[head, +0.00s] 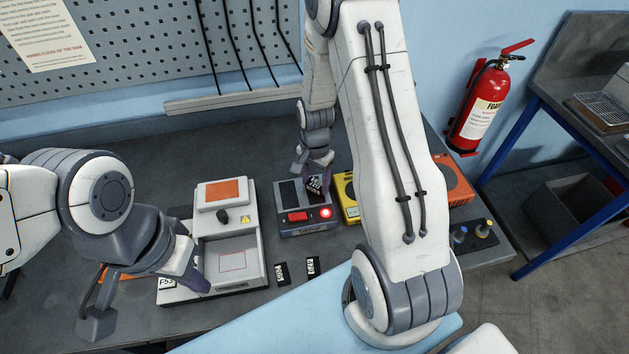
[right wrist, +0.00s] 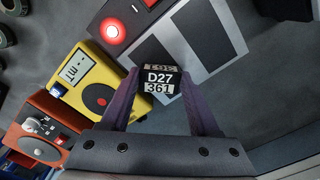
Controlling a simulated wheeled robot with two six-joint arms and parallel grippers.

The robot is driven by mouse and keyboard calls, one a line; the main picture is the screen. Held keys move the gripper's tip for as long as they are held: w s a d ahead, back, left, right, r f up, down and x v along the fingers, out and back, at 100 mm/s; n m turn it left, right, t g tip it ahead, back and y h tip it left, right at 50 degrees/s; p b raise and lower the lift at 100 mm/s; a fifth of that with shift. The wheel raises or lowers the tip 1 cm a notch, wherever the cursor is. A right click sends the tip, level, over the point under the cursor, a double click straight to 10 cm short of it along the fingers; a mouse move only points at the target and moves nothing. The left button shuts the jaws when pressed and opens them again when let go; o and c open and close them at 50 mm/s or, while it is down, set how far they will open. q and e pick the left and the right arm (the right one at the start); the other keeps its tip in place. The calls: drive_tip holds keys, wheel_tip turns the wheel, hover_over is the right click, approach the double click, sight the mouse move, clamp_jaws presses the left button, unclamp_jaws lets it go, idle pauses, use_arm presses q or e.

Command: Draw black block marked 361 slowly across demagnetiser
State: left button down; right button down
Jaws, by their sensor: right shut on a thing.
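The black block marked D27 and 361 (right wrist: 158,84) is between the purple fingers of my right gripper (right wrist: 160,100), which is shut on it. In the head view the block (head: 314,185) is over the right part of the demagnetiser (head: 291,229), a grey box with dark pads, a red switch and a lit red lamp. The demagnetiser also shows behind the block in the right wrist view (right wrist: 185,62). I cannot tell whether block and pad touch. My left gripper (head: 190,272) is beside the white machine, its fingertips too unclear to judge.
The white machine (head: 254,246) with an orange screen stands left of the demagnetiser. Two small black blocks (head: 282,273) (head: 313,266) lie in front. A yellow meter (right wrist: 83,80) and an orange box (right wrist: 34,130) stand close by. My right arm hides part of the bench.

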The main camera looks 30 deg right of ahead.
drive_tip(key=shift+s+d+r+p, duration=0.1)
drive_tip(key=shift+d+r+p, duration=0.15)
drive_tip(key=shift+r+p, duration=0.8)
drive_tip(key=shift+s+d+r+p, duration=0.1)
drive_tip(key=shift+d+r+p, duration=0.15)
drive_tip(key=shift+r+p, duration=0.75)
drive_tip(key=shift+r, duration=0.3)
wheel_tip(320, 180, up, 4)
drive_tip(key=p, duration=0.3)
drive_tip(key=shift+r, duration=0.2)
drive_tip(key=shift+f, duration=0.1)
